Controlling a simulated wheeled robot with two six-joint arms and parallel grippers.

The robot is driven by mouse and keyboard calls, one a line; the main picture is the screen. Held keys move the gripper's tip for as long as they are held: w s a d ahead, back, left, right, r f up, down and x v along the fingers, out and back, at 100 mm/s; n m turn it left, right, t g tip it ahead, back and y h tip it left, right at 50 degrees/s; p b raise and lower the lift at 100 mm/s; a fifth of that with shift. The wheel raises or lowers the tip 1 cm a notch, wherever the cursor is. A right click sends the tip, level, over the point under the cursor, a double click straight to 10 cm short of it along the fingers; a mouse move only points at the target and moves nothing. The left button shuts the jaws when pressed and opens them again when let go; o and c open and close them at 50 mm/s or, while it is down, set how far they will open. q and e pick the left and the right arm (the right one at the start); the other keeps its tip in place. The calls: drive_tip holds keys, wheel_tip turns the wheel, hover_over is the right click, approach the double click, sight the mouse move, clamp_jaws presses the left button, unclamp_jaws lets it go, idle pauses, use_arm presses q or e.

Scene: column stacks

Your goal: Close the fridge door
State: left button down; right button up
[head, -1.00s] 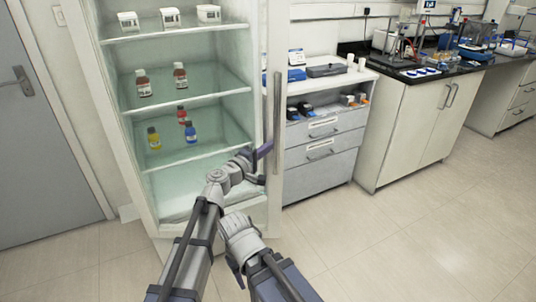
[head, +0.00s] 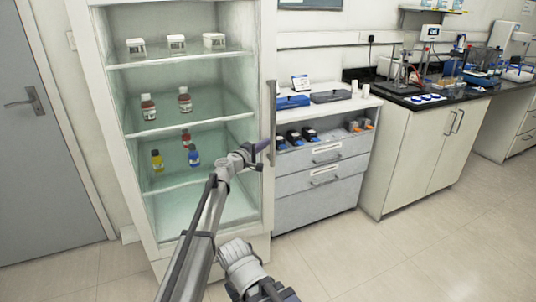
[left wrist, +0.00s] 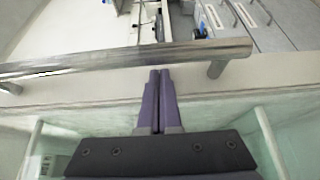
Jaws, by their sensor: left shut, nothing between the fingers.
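The white fridge (head: 88,60) stands left of centre in the head view, its lit shelves in sight. A narrow white door edge runs down its right side, with a tall metal handle (head: 272,110); how far the door stands open is hard to tell. The handle crosses the top of the left wrist view as a bar (left wrist: 110,62). My left gripper (head: 263,146) is shut and empty beside the lower part of the handle. In the left wrist view its purple fingers (left wrist: 158,75) point at the handle, their tips close to it; contact is unclear.
Bottles (head: 184,100) and white boxes (head: 176,44) stand on the fridge shelves. A grey drawer unit (head: 318,190) is close on the right, then a cabinet with a black worktop (head: 415,100). A grey door (head: 45,150) is at left. Floor in front is clear.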

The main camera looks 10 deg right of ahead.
sight(261, 136)
use_arm(q)
drive_tip(key=w, duration=0.5)
drive_tip(key=shift+a, duration=0.15)
drive_tip(key=shift+w+a+r, duration=0.1)
drive_tip(key=shift+w, duration=0.15)
